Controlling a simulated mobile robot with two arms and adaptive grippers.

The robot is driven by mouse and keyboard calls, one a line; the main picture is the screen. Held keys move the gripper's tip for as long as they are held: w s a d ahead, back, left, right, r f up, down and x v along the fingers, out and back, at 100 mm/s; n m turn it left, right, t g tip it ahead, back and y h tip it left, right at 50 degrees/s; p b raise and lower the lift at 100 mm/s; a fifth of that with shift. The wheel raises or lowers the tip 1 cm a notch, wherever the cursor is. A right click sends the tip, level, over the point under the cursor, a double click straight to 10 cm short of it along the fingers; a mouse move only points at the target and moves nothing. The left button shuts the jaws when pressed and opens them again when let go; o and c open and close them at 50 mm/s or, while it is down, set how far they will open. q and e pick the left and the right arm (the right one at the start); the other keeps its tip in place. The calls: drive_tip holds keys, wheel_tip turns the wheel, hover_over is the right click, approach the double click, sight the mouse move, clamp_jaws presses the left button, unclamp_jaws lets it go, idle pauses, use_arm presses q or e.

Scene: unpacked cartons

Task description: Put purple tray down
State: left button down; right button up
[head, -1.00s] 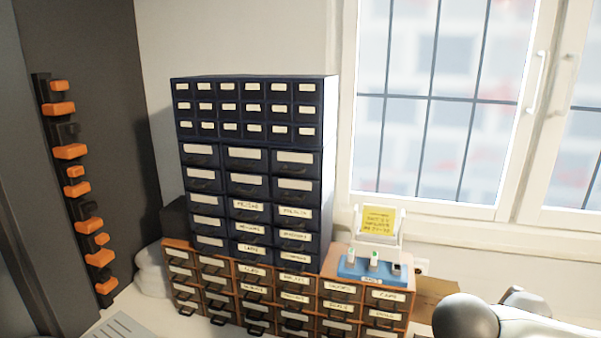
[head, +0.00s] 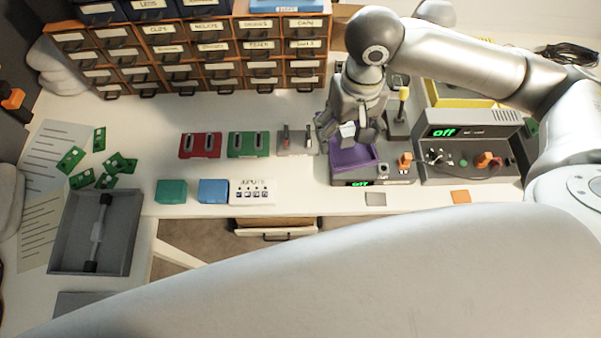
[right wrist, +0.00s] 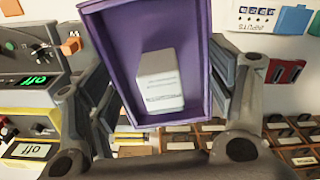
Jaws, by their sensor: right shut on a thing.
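The purple tray (head: 358,157) is at the end of my right arm in the head view, over or at a grey device with a green "off" display. I cannot tell whether it touches the device. The tray fills the middle of the right wrist view (right wrist: 122,62), with a pale grey labelled block (right wrist: 160,85) inside. My right gripper (head: 352,130) is shut on the tray, with a finger along each side in the right wrist view. My left gripper is not in view.
The grey device (head: 398,176) has an orange knob. A second "off" device (head: 465,150) stands to its right. Red (head: 200,145) and green (head: 248,144) holders are to the left. A grey box (head: 95,232) lies far left. Drawers (head: 185,60) line the back.

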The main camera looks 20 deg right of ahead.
drive_tip(key=s+d+f+m, duration=0.2)
drive_tip(key=s+f, duration=0.4)
drive_tip(key=f, duration=0.4)
drive_tip(key=shift+d+f+p, duration=0.3)
drive_tip(key=shift+d+p, duration=0.05)
drive_tip(key=shift+d, duration=0.2)
drive_tip(key=shift+a, duration=0.1)
